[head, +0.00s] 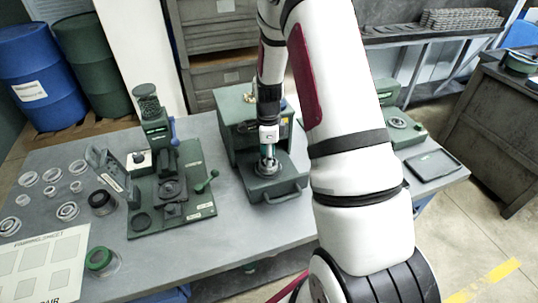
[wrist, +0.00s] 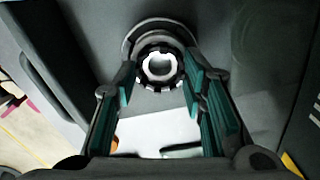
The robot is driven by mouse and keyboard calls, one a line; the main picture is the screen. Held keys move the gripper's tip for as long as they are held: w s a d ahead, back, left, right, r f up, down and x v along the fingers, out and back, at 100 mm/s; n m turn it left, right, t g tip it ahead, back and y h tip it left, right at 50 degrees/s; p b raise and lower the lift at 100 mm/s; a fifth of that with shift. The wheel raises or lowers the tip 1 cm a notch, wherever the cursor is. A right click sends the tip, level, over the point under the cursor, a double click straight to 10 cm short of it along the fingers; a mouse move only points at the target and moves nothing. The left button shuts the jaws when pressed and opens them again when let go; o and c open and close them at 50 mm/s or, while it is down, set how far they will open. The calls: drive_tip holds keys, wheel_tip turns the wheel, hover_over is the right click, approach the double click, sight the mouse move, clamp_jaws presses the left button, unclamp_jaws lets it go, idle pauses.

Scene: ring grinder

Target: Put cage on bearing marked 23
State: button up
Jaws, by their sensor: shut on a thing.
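My gripper (head: 268,158) is over the round seat of the middle green machine (head: 236,125) in the head view. In the wrist view my gripper (wrist: 160,76) has its teal-padded fingers closed on either side of a dark, notched ring, which looks like the cage (wrist: 140,73). The cage sits in front of a dark round seat (wrist: 135,37). A pale ring shows inside it; whether the cage touches the seat cannot be told. Several pale ring-shaped bearings (head: 68,211) lie on the table at the left. No number 23 is readable on any of them.
A green press (head: 157,125) on a base plate stands left of the middle machine. A printed sheet (head: 42,266) and a green-topped round container (head: 100,260) lie at the front left. A dark tablet (head: 433,165) lies at the right. The front middle of the grey table (head: 235,238) is clear.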

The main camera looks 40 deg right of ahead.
drive_tip(key=shift+f, duration=0.1)
drive_tip(key=o, duration=0.4)
